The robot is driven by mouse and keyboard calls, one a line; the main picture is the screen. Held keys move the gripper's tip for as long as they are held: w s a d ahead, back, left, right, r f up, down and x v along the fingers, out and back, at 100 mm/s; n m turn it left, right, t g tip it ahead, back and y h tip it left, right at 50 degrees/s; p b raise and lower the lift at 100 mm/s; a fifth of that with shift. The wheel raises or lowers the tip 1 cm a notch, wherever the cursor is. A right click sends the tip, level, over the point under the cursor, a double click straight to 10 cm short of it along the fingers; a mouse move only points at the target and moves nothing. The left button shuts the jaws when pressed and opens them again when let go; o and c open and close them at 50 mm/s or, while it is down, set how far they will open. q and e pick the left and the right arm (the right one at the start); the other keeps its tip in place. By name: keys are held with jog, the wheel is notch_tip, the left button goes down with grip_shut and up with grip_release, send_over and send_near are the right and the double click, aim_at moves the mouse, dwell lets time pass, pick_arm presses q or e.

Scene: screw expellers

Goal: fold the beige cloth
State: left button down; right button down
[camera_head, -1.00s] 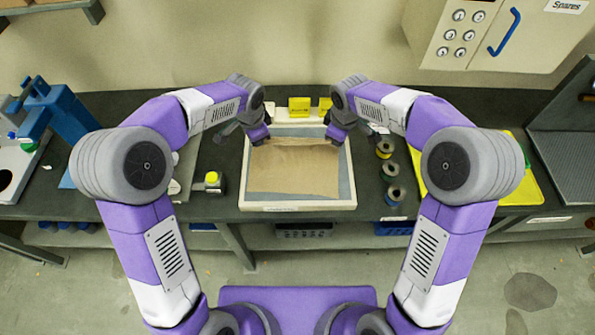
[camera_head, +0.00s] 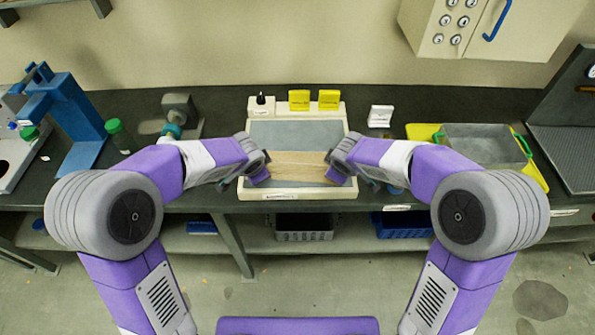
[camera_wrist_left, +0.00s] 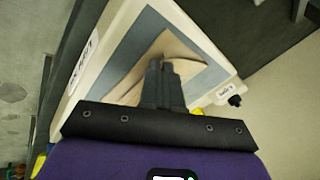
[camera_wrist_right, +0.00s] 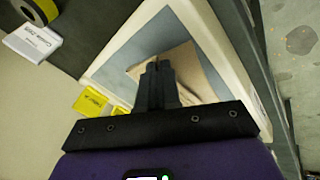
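The beige cloth (camera_head: 300,166) lies across the front part of a shallow tray with a cream rim (camera_head: 297,193) and grey floor. It looks doubled over, with a strip of layers running left to right. My left gripper (camera_head: 259,174) is at its left end and my right gripper (camera_head: 339,173) at its right end. In the left wrist view the fingers (camera_wrist_left: 163,70) are together, with the cloth (camera_wrist_left: 172,52) raised around their tips. In the right wrist view the fingers (camera_wrist_right: 157,72) are together at the cloth's (camera_wrist_right: 180,62) edge. The tips themselves are partly hidden.
The tray's back half is bare. Yellow blocks (camera_head: 299,100) stand behind it, with a small white card stand (camera_head: 380,116) to the right. A grey bin (camera_head: 484,147) sits on a yellow tray at right. A blue press (camera_head: 68,112) and green-capped bottle (camera_head: 118,135) stand at left.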

pick_arm(q)
jog(key=c, duration=1.8)
grip_release()
jog(key=shift+a+f, duration=0.1)
jog(key=shift+a, duration=0.2)
pick_arm(e)
jog(key=c, duration=1.8)
grip_release()
jog(key=shift+d+f, duration=0.1)
jog(key=shift+d, duration=0.2)
pick_arm(q)
jog(key=o, duration=0.7)
jog(key=shift+d, duration=0.15)
pick_arm(e)
jog(key=o, duration=0.7)
jog(key=shift+a, duration=0.15)
pick_arm(q)
jog(key=shift+o, duration=0.5)
pick_arm(e)
jog(key=shift+o, duration=0.5)
jog(key=shift+s+a, duration=0.1)
jog(key=shift+s, duration=0.05)
pick_arm(q)
jog(key=shift+s+d, duration=0.1)
